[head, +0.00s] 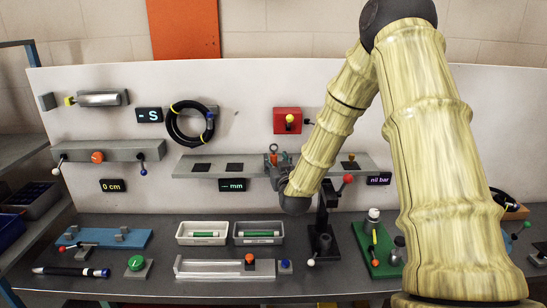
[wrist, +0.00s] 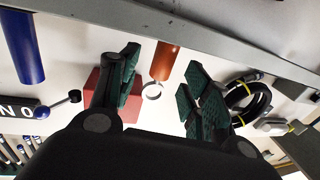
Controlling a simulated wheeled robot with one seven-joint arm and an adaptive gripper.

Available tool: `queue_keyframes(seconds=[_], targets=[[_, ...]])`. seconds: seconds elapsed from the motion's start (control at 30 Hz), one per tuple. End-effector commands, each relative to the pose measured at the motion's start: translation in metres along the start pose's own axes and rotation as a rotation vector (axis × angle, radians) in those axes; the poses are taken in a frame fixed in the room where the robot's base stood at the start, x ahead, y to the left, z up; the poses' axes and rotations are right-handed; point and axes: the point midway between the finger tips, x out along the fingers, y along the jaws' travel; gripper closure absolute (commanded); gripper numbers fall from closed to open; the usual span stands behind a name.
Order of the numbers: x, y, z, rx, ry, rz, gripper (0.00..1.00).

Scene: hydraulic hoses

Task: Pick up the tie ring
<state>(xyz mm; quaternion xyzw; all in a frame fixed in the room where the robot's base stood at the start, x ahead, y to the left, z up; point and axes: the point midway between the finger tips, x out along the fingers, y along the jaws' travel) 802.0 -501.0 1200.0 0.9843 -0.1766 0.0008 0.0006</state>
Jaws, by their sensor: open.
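A small pale ring (wrist: 152,91), which looks like the tie ring, shows in the wrist view at the end of an orange cylinder (wrist: 167,62). My gripper (wrist: 160,70) is open, with one dark green finger pad on each side of the cylinder and ring. Neither pad clearly touches them, and the depth between is hard to judge. In the head view my gripper (head: 277,158) is at the middle grey shelf (head: 215,172) on the white board.
A red box (head: 287,121) with a yellow knob is on the board close to my gripper. A black hose coil (head: 173,128) hangs to its left. A black stand (head: 324,240) is below my arm. Two small trays (head: 203,242) (head: 259,242) stand on the bench.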

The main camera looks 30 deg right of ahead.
Motion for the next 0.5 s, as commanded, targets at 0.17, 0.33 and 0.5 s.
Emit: queue_keyframes(seconds=[0.17, 0.33, 0.5], targets=[[0.02, -0.001, -0.004, 0.0, -0.002, -0.001, 0.52], [0.034, -0.002, -0.003, 0.0, -0.001, -0.001, 0.52], [0.037, -0.003, -0.002, 0.001, -0.001, -0.002, 0.52]])
